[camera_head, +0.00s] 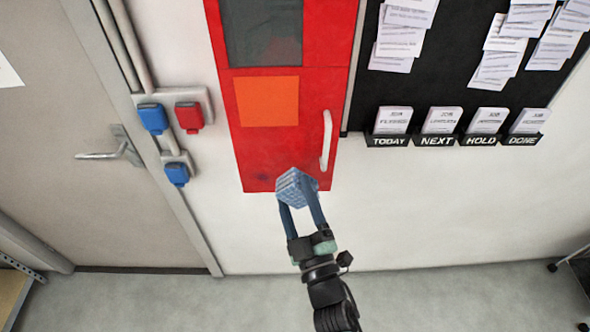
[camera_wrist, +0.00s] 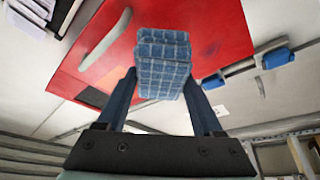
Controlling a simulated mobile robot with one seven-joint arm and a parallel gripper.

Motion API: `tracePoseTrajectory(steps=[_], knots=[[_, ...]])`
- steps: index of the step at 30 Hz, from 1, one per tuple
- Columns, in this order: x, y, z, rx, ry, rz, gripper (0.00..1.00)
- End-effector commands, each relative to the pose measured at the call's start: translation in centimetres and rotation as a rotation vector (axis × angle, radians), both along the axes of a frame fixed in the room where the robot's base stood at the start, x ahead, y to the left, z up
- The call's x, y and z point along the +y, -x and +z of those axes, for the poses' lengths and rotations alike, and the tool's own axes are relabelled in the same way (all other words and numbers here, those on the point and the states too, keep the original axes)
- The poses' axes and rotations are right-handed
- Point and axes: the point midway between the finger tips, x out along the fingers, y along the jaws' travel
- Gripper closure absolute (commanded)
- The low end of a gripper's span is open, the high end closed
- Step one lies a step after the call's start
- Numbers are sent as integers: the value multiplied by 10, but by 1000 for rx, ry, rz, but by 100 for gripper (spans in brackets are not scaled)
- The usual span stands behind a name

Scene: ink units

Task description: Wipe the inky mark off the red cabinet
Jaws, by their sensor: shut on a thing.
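The red cabinet (camera_head: 312,90) hangs on the white wall, with a dark window, an orange panel and a pale handle on its front. It also fills much of the wrist view (camera_wrist: 228,28). A faint dark smudge (camera_head: 262,178) shows low on its front, left of the cloth; the wrist view shows a smudge (camera_wrist: 209,50) right of the cloth. My gripper (camera_head: 301,205) is shut on a folded blue checked cloth (camera_head: 295,184) at the cabinet's lower edge. The cloth (camera_wrist: 162,65) covers part of the red front. I cannot tell whether it touches it.
The cabinet's handle (camera_head: 326,140) stands out right of the cloth. Blue and red sockets (camera_head: 189,116) and a door (camera_head: 80,150) are to the left. A black board (camera_head: 440,85) with papers and labelled card holders is to the right. The wall below is bare.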

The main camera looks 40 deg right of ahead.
Motion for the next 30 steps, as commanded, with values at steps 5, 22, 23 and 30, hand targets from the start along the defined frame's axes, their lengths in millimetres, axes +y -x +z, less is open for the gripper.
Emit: tracePoseTrajectory(steps=[5,22,23,30], knots=[[8,11,0,0,0,1,76],[16,23,0,0,-1,2,76],[18,26,-1,1,-1,2,76],[26,38,0,-1,0,1,76]])
